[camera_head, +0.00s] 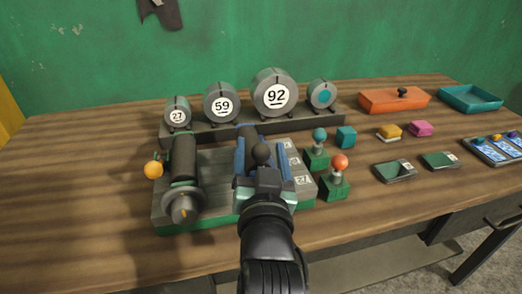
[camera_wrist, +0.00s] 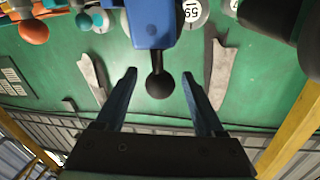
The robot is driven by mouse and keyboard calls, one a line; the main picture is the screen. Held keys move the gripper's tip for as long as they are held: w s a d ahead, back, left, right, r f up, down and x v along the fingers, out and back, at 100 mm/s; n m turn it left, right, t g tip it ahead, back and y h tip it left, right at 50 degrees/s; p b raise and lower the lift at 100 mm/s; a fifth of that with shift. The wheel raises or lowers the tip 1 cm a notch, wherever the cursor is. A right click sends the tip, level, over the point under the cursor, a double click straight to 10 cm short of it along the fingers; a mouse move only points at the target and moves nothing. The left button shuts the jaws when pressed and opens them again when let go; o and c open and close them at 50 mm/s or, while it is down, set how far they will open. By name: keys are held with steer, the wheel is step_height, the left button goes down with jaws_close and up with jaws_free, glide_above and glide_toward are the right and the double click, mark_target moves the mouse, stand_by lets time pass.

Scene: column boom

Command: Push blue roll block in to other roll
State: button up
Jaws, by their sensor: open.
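The blue roll block (camera_head: 240,156) is on the right part of the grey-topped green base (camera_head: 222,212), partly hidden by my gripper. Its black ball knob (camera_head: 261,154) faces me. In the wrist view the blue block (camera_wrist: 152,22) is at the top, with the knob (camera_wrist: 159,86) hanging between my fingers. My gripper (camera_head: 264,178) is open, one finger on each side of the knob; in the wrist view its fingers (camera_wrist: 159,75) appear clear of it. The other roll (camera_head: 184,160), a dark cylinder, lies on the left of the base. A gap shows between roll and block.
An orange knob (camera_head: 153,170) sticks out left of the dark roll. Numbered grey drums (camera_head: 222,102) stand on a rack behind. Teal (camera_head: 320,135) and orange (camera_head: 341,162) ball levers stand close on the right. The table's left side is clear.

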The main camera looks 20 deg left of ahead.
jaws_close()
stand_by(0.3)
stand_by(1.1)
